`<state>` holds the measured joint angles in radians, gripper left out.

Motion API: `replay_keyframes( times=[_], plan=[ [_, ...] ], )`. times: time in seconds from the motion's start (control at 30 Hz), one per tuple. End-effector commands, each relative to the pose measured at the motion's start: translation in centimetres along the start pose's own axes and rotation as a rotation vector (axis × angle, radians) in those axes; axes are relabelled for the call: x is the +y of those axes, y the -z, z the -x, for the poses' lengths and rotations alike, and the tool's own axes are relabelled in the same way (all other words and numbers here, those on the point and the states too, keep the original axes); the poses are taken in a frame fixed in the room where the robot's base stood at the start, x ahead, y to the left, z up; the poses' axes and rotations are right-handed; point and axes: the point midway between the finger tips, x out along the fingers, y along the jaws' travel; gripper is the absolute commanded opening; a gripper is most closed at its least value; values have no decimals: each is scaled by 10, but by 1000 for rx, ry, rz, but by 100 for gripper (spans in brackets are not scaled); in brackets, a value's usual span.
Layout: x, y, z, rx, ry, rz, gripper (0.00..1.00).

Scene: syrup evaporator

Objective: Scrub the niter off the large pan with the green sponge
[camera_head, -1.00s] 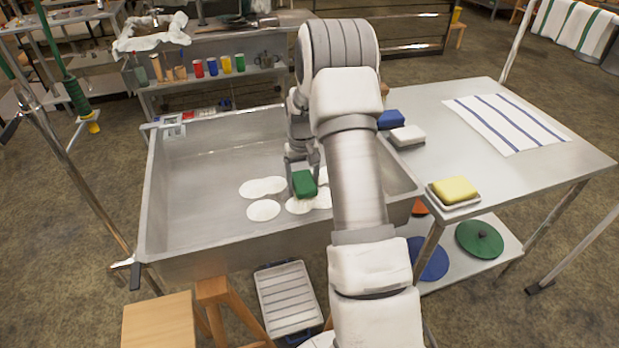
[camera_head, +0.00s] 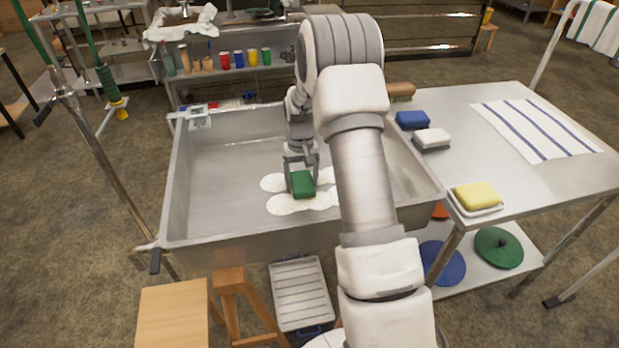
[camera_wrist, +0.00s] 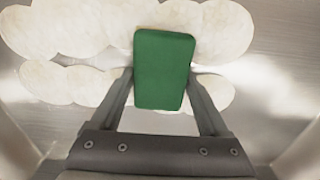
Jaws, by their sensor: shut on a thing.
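My gripper (camera_head: 302,174) is shut on the green sponge (camera_head: 303,186) and holds it low inside the large pan (camera_head: 215,190). White niter patches (camera_head: 290,205) lie on the pan floor around and under the sponge. In the wrist view the green sponge (camera_wrist: 163,72) sits between my two fingers (camera_wrist: 160,105), with cream niter (camera_wrist: 55,82) on both sides and beyond it. Whether the sponge touches the pan floor is hard to tell. My arm hides part of the pan's right side.
A steel table (camera_head: 500,165) stands right of the pan with a blue sponge (camera_head: 412,120), a white-topped sponge (camera_head: 432,138), a yellow sponge (camera_head: 477,195) on a dish and a striped cloth (camera_head: 538,128). A wooden stool (camera_head: 174,315) and a grey crate (camera_head: 299,292) are in front.

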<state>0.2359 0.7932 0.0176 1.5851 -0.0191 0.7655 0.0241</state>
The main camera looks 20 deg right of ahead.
Motion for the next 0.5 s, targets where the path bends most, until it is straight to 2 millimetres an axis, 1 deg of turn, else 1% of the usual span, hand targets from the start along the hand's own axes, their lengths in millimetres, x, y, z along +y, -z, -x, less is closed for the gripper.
replay_keyframes(
  times=[0.03,0.1,0.23,0.5],
  plan=[
    [-5,0,0,-1,0,1,34],
    [-8,0,0,0,0,-1,34],
    [-9,2,0,1,0,-1,34],
    [-10,19,-3,1,0,-1,34]
  ],
)
